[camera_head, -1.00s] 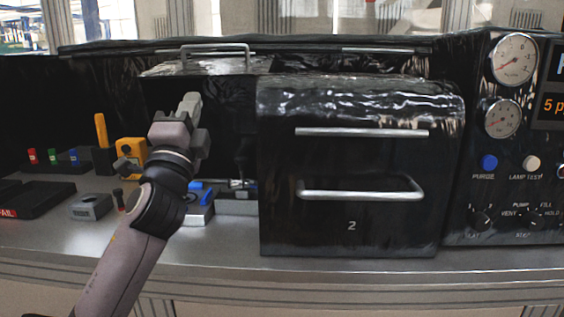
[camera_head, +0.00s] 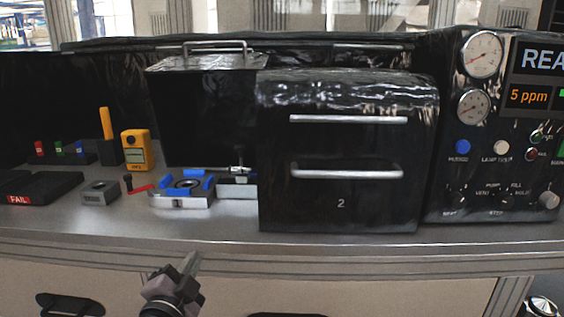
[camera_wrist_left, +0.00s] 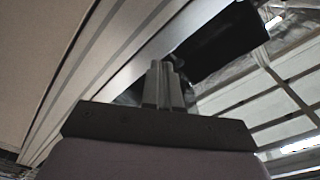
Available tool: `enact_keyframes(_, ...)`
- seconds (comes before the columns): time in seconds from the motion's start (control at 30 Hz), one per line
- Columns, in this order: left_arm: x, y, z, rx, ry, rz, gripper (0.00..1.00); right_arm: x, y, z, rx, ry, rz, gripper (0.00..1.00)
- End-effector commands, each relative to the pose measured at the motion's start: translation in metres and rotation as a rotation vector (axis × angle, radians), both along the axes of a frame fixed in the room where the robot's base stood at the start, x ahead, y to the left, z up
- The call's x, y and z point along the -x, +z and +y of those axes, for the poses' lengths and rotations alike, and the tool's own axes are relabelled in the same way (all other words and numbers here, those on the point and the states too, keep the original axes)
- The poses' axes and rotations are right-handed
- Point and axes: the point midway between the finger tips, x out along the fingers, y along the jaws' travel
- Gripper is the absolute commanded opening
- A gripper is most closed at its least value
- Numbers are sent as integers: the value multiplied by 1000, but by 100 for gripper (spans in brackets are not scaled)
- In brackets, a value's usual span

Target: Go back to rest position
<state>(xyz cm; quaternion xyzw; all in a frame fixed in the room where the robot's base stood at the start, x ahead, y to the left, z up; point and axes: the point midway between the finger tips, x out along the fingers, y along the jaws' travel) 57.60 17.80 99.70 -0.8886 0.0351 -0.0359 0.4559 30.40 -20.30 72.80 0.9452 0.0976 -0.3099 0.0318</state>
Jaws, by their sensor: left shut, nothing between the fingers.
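My left gripper (camera_head: 188,264) is low in the head view, in front of the bench's front edge and below the bench top. Its fingers are together with nothing between them. In the left wrist view the two fingers (camera_wrist_left: 165,85) also sit side by side, with no object held. My right gripper is in neither view.
The metal bench (camera_head: 130,222) carries a black box with a handle marked 2 (camera_head: 340,203), a blue-and-silver fixture (camera_head: 180,190), a yellow meter (camera_head: 135,150) and a grey block (camera_head: 99,193). A gauge panel (camera_head: 480,180) stands at right. Drawers are below the bench.

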Motion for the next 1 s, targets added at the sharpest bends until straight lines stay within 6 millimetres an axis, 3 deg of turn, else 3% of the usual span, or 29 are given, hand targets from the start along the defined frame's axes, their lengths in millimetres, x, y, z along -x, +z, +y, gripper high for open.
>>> enact_keyframes(0.03,15,-32,2,60,-6,67,0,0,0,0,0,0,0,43)
enact_keyframes(0.2,70,-116,7,264,-3,265,0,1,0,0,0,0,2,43)
enact_keyframes(0.4,151,-197,14,505,47,486,0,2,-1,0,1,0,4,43)
enact_keyframes(0.5,193,-227,18,615,87,583,0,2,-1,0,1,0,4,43)
enact_keyframes(0.6,229,-249,21,707,129,660,0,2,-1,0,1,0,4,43)
enact_keyframes(0.73,261,-264,23,786,169,721,0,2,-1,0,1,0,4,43)
enact_keyframes(0.83,272,-269,24,813,187,743,0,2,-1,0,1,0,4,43)
enact_keyframes(1.0,275,-270,25,823,191,749,0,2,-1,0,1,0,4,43)
